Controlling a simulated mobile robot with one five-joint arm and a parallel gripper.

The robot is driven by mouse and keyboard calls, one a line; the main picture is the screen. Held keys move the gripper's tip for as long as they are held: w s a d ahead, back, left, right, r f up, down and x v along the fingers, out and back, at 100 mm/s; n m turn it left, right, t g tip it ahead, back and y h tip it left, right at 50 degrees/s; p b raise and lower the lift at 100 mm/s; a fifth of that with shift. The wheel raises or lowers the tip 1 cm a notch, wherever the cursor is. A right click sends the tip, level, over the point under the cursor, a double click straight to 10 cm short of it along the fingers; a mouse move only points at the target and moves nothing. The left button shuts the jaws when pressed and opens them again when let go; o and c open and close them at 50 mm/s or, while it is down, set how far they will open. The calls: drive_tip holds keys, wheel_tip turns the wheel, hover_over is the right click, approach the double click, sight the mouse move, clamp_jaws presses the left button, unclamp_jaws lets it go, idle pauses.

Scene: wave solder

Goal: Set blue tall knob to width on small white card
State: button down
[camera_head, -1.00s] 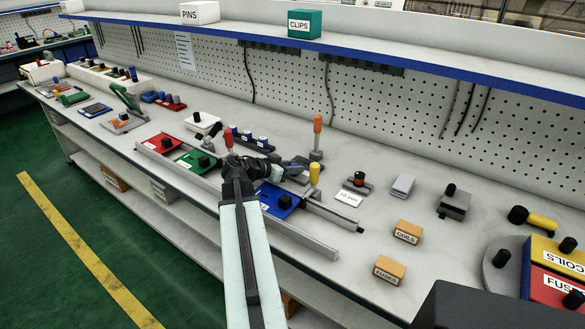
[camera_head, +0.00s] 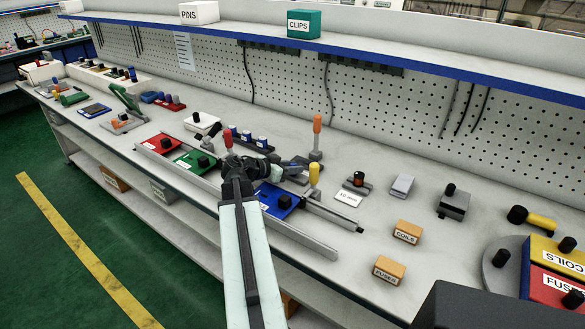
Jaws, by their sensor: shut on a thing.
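My gripper (camera_head: 297,164) is at the rail assembly in the middle of the bench, shut on a mostly hidden blue thing, which looks like the blue tall knob. The dark jaws make the exact grip hard to see. A red tall knob (camera_head: 228,139) stands left of my gripper and a yellow tall knob (camera_head: 314,174) stands close to its right. The small white card (camera_head: 347,199) lies right of the yellow knob. Its printed width is too small to read surely.
An orange-topped lever (camera_head: 317,126) stands behind my gripper. Red (camera_head: 157,141), green (camera_head: 186,160) and blue (camera_head: 270,205) plates lie along the long front rail (camera_head: 305,240).

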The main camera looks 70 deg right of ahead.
drive_tip(key=w, duration=0.1)
drive_tip(key=w+d, duration=0.1)
drive_tip(key=w, duration=0.1)
drive_tip(key=shift+w, duration=0.25)
drive_tip(key=shift+a, duration=0.1)
drive_tip(key=c, duration=1.1)
unclamp_jaws()
drive_tip(key=shift+c, duration=0.2)
drive_tip(key=p+v, duration=0.3)
drive_tip(key=v, duration=0.4)
drive_tip(key=shift+w+a+r, duration=0.1)
drive_tip(key=shift+w+a, duration=0.05)
drive_tip(key=shift+a, duration=0.15)
